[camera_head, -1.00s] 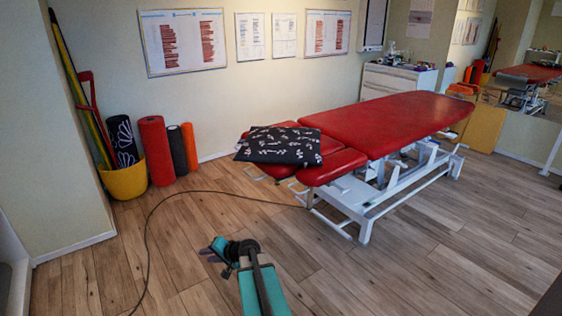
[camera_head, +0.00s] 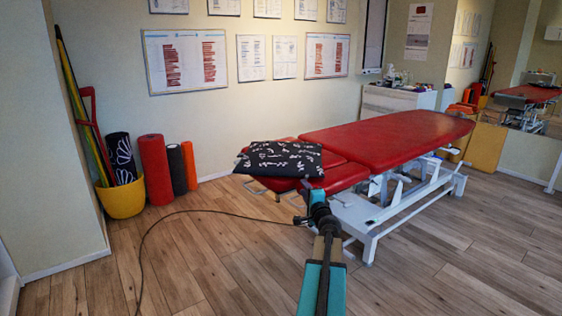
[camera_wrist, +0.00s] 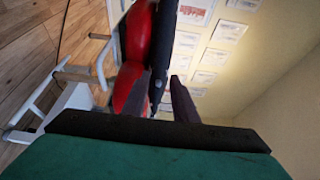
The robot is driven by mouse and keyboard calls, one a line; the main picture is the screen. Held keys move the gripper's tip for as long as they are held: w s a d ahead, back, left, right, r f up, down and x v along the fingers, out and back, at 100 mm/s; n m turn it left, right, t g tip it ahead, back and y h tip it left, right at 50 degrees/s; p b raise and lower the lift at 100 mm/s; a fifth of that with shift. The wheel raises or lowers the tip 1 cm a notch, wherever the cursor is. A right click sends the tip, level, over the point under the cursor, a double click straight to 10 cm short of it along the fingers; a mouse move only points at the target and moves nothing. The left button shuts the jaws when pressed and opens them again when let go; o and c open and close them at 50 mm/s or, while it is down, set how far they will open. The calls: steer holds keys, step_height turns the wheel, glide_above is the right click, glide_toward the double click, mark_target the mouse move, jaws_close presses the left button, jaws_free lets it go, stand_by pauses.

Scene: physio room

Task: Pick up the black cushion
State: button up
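The black cushion (camera_head: 279,157) with a white pattern lies flat on the head end of the red treatment table (camera_head: 395,137). My gripper (camera_head: 305,190) is at the near right side of the cushion in the head view, apart from it as far as I can tell. In the wrist view the cushion (camera_wrist: 164,45) shows edge-on as a dark strip beside the red padding (camera_wrist: 136,40). The two dark fingers of my gripper (camera_wrist: 160,90) stand apart with the cushion's edge beyond and between them. Nothing is held.
A yellow bucket (camera_head: 122,199) with rolled items and upright red (camera_head: 156,170), black and orange rolls stand by the wall. A dark cable (camera_head: 170,217) lies on the wooden floor. The table's white frame (camera_head: 385,217) is close to my arm.

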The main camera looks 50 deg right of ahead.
stand_by(0.3)
glide_toward(294, 173)
steer(key=shift+f+x, duration=0.15)
steer(key=shift+x, duration=1)
steer(key=shift+f+x, duration=0.15)
steer(key=shift+x, duration=1.05)
steer(key=shift+d, duration=0.2)
steer(key=shift+x, duration=2.5)
steer(key=shift+a, duration=0.1)
steer(key=shift+r, duration=0.1)
jaws_close()
